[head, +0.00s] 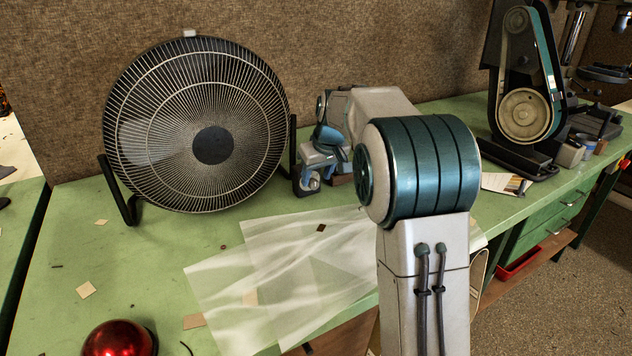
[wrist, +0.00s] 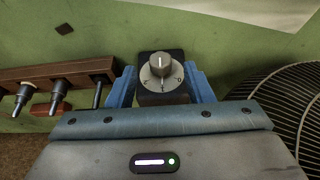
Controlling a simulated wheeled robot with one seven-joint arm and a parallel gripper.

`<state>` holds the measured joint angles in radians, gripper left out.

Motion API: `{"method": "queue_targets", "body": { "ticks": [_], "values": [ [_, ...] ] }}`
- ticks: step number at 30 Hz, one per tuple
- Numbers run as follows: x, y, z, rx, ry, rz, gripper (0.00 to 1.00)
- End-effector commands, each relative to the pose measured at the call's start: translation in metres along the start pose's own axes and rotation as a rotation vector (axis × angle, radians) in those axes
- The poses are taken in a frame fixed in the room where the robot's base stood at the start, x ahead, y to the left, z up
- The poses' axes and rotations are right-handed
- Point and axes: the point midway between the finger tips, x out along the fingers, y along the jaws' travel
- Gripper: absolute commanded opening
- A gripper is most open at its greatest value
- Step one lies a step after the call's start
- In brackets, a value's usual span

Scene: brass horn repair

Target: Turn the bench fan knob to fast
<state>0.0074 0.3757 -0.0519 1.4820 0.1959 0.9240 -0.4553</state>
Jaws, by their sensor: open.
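The bench fan (head: 200,125) stands at the back left of the green bench, and its black grille also shows at the right in the wrist view (wrist: 297,110). In the wrist view the grey fan knob (wrist: 160,66) sits on a round pale dial (wrist: 152,82) on a black box (wrist: 172,98). A light line on the knob points toward the top of the picture. The dial marks are small; a 0 seems to sit at the right. My gripper (wrist: 160,73) is open, its blue fingers on either side of the knob, with gaps visible. My arm partly covers this area in the head view.
A wooden rack (wrist: 60,72) with several tools stands left of the knob. Translucent sheets (head: 290,265) lie on the bench (head: 65,240) in front of the fan. A red dome (head: 120,340) sits at the front left. A belt sander (head: 525,90) stands at the right.

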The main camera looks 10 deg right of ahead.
Motion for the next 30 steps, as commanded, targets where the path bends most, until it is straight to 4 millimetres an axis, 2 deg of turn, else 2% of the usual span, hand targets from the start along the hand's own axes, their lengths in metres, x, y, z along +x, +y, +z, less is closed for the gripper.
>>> {"method": "queue_targets", "body": {
  "ticks": [1, 6, 16, 21, 30],
  "values": [
    [0.008, 0.0, 0.001, 0.0, -0.002, -0.001, 0.47],
    [0.022, -0.001, 0.0, 0.0, -0.001, -0.001, 0.47],
    [0.024, -0.001, 0.0, -0.001, 0.0, -0.001, 0.47],
    [0.024, -0.001, 0.0, -0.001, 0.0, 0.0, 0.02],
    [0.023, 0.001, 0.0, 0.008, 0.0, -0.02, 0.02]
  ]
}}
